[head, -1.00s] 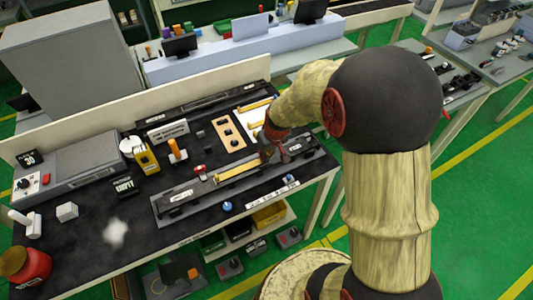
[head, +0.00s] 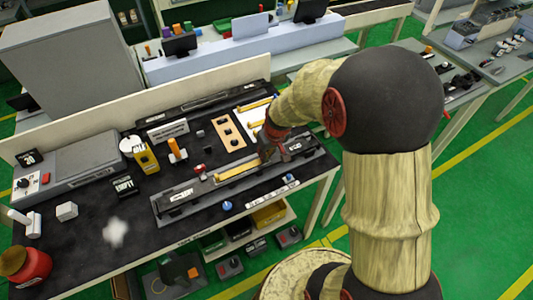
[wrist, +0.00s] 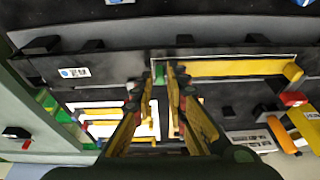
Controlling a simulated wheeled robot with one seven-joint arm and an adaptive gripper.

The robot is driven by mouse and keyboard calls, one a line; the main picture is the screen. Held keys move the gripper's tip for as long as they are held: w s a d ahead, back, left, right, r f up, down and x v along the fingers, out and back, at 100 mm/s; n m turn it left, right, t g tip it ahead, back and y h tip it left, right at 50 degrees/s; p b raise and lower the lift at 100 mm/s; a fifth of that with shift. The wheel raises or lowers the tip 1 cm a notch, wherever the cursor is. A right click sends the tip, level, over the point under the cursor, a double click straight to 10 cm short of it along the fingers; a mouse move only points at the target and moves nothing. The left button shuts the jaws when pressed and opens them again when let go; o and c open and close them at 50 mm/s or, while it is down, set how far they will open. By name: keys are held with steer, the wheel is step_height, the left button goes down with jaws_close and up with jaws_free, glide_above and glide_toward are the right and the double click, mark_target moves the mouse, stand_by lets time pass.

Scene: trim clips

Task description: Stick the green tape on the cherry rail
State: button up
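The rail is a yellow-orange bar (head: 237,171) lying in a long grey fixture on the dark bench. It also shows on the right of the wrist view (wrist: 235,69). My gripper (head: 268,152) is low over the fixture, at the right end of this bar in the head view. In the wrist view its two fingers (wrist: 162,82) point to the bar's near end, with a small green piece (wrist: 158,73), seemingly the green tape, between the tips. The fingers appear closed on it. Whether the tape touches the rail is unclear.
A white sheet (wrist: 112,104) with yellow bars lies beside the fixture. A tan board with dark holes (head: 229,131), a yellow device (head: 146,158) and a small red-topped item (head: 200,169) stand nearby.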

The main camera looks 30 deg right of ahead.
steer(key=o, duration=0.3)
steer(key=v, duration=1.2)
steer(key=s+a+r, duration=0.3)
steer(key=s+r, duration=0.1)
steer(key=s, duration=0.2)
steer(key=s+a+r+t, duration=0.1)
steer(key=s+a+r, duration=0.2)
steer(key=s, duration=0.3)
steer(key=s+a+r+t, duration=0.1)
steer(key=s+a+r, duration=0.2)
steer(key=s+r, duration=0.2)
steer(key=shift+s+a+r, duration=0.2)
steer(key=shift+s+r, duration=0.05)
steer(key=shift+s, duration=0.25)
